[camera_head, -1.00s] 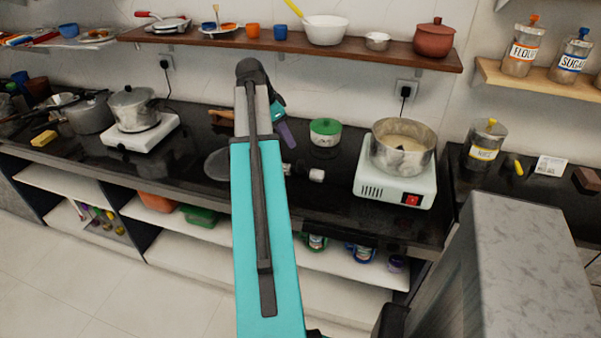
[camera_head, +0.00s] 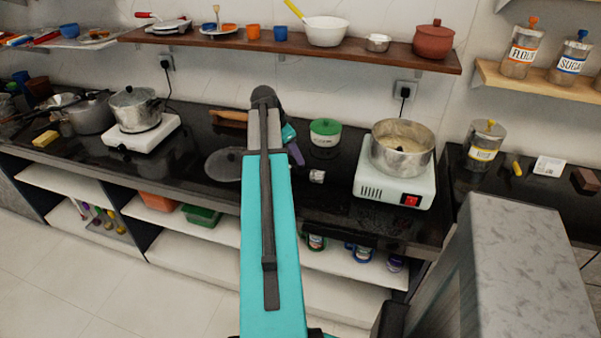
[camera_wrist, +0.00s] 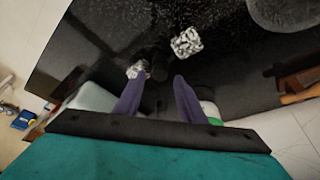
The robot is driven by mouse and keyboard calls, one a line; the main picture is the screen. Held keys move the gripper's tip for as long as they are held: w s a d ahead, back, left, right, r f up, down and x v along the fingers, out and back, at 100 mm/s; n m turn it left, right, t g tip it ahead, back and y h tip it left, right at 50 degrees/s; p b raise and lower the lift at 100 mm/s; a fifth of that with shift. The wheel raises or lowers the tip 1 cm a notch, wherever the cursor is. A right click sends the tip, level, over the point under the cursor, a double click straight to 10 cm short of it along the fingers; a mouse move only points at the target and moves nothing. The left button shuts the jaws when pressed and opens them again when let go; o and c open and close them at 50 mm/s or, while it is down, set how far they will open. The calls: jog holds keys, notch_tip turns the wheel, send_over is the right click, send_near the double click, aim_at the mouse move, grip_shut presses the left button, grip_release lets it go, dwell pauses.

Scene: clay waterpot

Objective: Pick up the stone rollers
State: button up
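A pale, mottled stone roller end (camera_head: 317,176) shows on the black counter just right of my arm. In the wrist view two pale grey mottled pieces show, one by the left fingertip (camera_wrist: 137,70) and one farther up (camera_wrist: 186,42). The counter between them is dark, and I cannot tell whether they are joined. The second piece is hidden behind my arm in the head view. My gripper (camera_wrist: 161,80) has its purple fingers apart, with nothing seen between them. In the head view my gripper (camera_head: 297,158) is over the counter, close to the roller end.
A white stove (camera_head: 393,188) with a steel pot (camera_head: 402,157) is at right. A glass lid (camera_head: 223,165) lies left of my arm, and a wooden rolling pin (camera_head: 229,115) lies behind it.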

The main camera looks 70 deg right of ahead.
aim_at(301, 170)
dwell(0.3)
jog(key=shift+p+x, duration=0.95)
jog(key=shift+x, duration=1.65)
jog(key=shift+w, duration=0.1)
jog(key=shift+a, duration=0.1)
jog(key=shift+c, duration=0.4)
grip_shut()
